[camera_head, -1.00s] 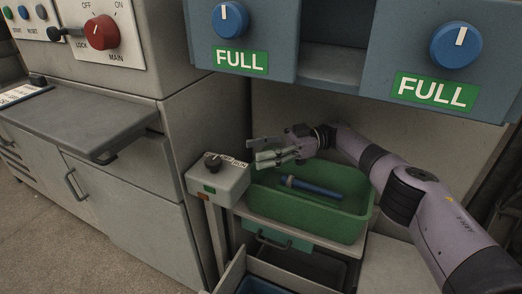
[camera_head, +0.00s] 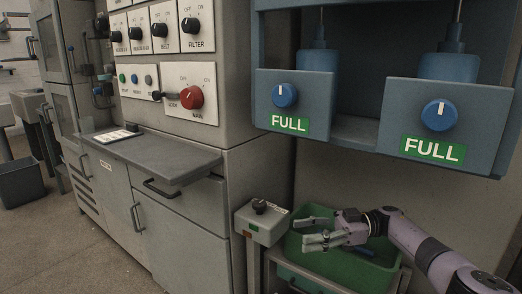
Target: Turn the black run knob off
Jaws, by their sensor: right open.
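The black run knob (camera_head: 260,206) sits on top of a small grey control box (camera_head: 262,225) on a post, low in the middle of the picture. Its small label is too small to read here, and I cannot tell its setting. My right gripper (camera_head: 299,234) is open and empty. Its fingers point left, just right of the box and over the green bin, and appear apart from the knob. My left gripper is not in view.
A green bin (camera_head: 340,270) with a blue rod (camera_head: 357,250) lies under my right arm. A grey shelf (camera_head: 165,155) juts out at left. The red main switch (camera_head: 191,97) is on the panel above. Blue units marked FULL (camera_head: 432,150) overhang at right.

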